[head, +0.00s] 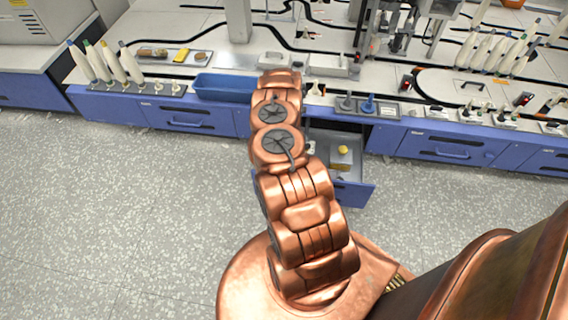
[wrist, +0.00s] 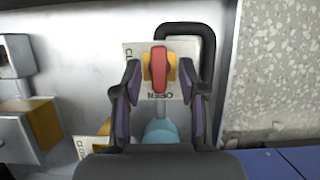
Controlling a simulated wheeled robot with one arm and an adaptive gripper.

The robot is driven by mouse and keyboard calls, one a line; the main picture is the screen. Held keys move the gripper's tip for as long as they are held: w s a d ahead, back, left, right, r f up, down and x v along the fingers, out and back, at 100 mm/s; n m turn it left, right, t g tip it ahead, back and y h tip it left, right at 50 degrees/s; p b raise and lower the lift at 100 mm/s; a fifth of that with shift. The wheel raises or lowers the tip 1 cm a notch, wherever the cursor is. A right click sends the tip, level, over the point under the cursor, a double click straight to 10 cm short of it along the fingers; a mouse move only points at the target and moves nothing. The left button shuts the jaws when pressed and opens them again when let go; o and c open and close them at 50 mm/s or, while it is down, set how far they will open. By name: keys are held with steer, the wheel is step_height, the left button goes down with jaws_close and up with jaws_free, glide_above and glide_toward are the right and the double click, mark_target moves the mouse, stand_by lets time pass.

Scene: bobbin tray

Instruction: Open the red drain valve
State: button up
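In the wrist view, the red valve handle (wrist: 159,69) is a short bar standing lengthwise up and down the picture, on a yellow-orange body. Behind it is a pale label plate (wrist: 132,52) with upside-down "OPEN" below the handle and partly hidden sideways lettering at the left. My gripper (wrist: 162,84) is open. Its dark fingers are spread, one on each side of the handle, with visible gaps. A teal rounded part (wrist: 160,131) shows between the fingers, nearer the palm. In the head view my arm hides the gripper and I cannot make out the valve.
A dark looped bar (wrist: 208,45) stands close to the right finger. Metal boxes (wrist: 14,130) stand at the left. In the head view, an open drawer (head: 357,192) holds a yellow block (head: 343,156); a blue tray (head: 224,87) sits on the bench. The speckled floor is clear.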

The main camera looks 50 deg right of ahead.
steer(key=shift+r, duration=0.15)
steer(key=v, duration=1.1)
steer(key=shift+r, duration=0.4)
steer(key=shift+d, duration=0.1)
